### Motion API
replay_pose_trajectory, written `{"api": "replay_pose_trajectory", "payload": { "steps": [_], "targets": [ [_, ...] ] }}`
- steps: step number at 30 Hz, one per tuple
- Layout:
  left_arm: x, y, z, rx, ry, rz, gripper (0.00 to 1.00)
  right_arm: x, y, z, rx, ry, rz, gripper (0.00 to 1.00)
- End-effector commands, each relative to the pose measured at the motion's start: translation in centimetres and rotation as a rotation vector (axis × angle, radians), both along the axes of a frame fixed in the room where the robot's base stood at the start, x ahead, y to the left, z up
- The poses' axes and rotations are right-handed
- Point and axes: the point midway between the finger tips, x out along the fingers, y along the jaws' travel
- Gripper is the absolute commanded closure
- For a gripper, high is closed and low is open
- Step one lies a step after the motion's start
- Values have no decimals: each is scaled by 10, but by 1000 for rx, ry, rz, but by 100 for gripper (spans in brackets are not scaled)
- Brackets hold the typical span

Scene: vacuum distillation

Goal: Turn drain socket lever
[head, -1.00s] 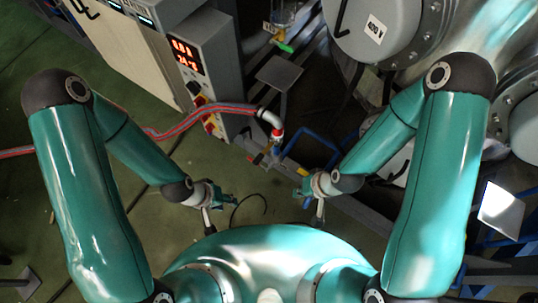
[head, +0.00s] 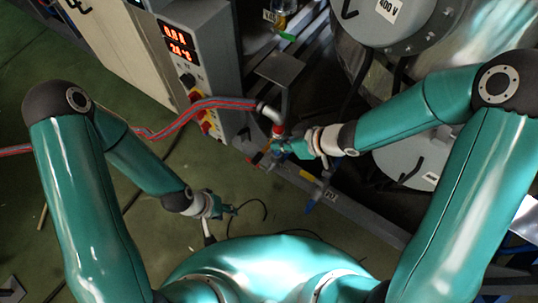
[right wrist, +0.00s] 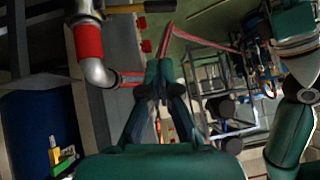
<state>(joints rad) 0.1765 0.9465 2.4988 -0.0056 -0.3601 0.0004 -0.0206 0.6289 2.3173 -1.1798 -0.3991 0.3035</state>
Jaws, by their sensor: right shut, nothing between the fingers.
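The drain socket joint (head: 277,130) has a red collar and a bent metal elbow, with a red-and-grey hose (head: 215,103) running left from it. The lever is small and partly hidden behind my right gripper; I cannot tell its angle. My right gripper (head: 281,148) is shut and empty just below the red collar; I cannot tell whether it touches anything. In the right wrist view its fingertips (right wrist: 158,72) meet to the right of the metal elbow (right wrist: 98,72) and red band (right wrist: 88,42). My left gripper (head: 230,210) hangs over the floor, apart from everything; its opening is unclear.
The grey control cabinet (head: 190,60) with a red display stands left of the joint. A metal frame rail (head: 345,203) runs below and right. A large metal vessel (head: 400,25) is at upper right.

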Motion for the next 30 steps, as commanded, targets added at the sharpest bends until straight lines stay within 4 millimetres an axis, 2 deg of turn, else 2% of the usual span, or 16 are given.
{"api": "replay_pose_trajectory", "payload": {
  "steps": [1,10,13,18,29,30],
  "targets": [
    [0,0,-10,0,0,0,60,2,8,-13,0,2,3,100],
    [0,0,-33,0,0,0,60,21,45,-56,0,3,0,100],
    [0,0,-41,0,0,0,60,18,45,-71,1,4,-3,100],
    [0,0,-45,0,0,0,60,16,46,-83,1,2,-2,100],
    [0,0,-45,0,0,0,60,15,47,-85,1,2,-2,100],
    [0,1,-45,0,-1,4,60,17,23,-85,1,0,-11,100]
  ]
}}
